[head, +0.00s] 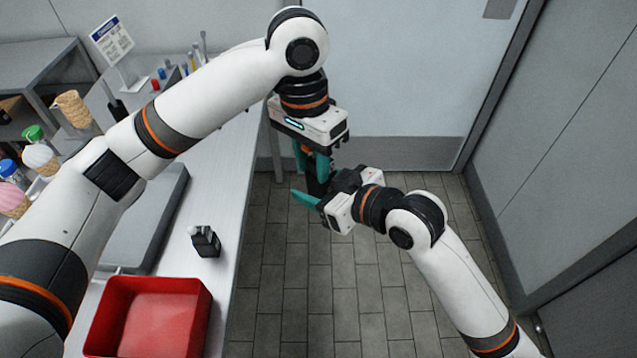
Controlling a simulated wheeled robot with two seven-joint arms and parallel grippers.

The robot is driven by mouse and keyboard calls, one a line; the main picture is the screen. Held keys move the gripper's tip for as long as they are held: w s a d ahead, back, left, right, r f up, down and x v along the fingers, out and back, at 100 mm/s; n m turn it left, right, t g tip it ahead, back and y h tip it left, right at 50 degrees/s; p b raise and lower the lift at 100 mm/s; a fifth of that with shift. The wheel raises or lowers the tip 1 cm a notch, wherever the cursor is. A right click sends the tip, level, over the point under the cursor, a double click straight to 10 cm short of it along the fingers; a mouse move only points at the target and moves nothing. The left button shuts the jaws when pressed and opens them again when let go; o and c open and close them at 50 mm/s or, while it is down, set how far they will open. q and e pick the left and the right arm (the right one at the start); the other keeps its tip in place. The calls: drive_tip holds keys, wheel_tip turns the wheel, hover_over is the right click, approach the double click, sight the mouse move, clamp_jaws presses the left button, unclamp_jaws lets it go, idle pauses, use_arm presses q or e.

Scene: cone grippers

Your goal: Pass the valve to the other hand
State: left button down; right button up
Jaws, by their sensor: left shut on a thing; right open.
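The valve (313,184) shows only as a small dark shape between the two grippers, above the open floor. My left gripper (314,168) points down with teal fingers and is shut on it. My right gripper (312,192) comes in from the lower right, open, with one teal finger reaching left just below the valve. Its other finger is mostly hidden. The two grippers are very close together; I cannot tell whether the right fingers touch the valve.
A white table (232,190) runs along the left. On it are a red tray (150,318), a small black device (205,241), a grey flat case (160,225), ice cream cones (73,108) and a sign (112,40). Tiled floor lies clear below the grippers; a grey door (410,70) stands behind.

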drive_tip(key=shift+s, duration=0.1)
drive_tip(key=c, duration=1)
use_arm(q)
drive_tip(key=c, duration=0.9)
unclamp_jaws()
drive_tip(key=shift+c, duration=0.2)
use_arm(e)
drive_tip(key=shift+c, duration=0.6)
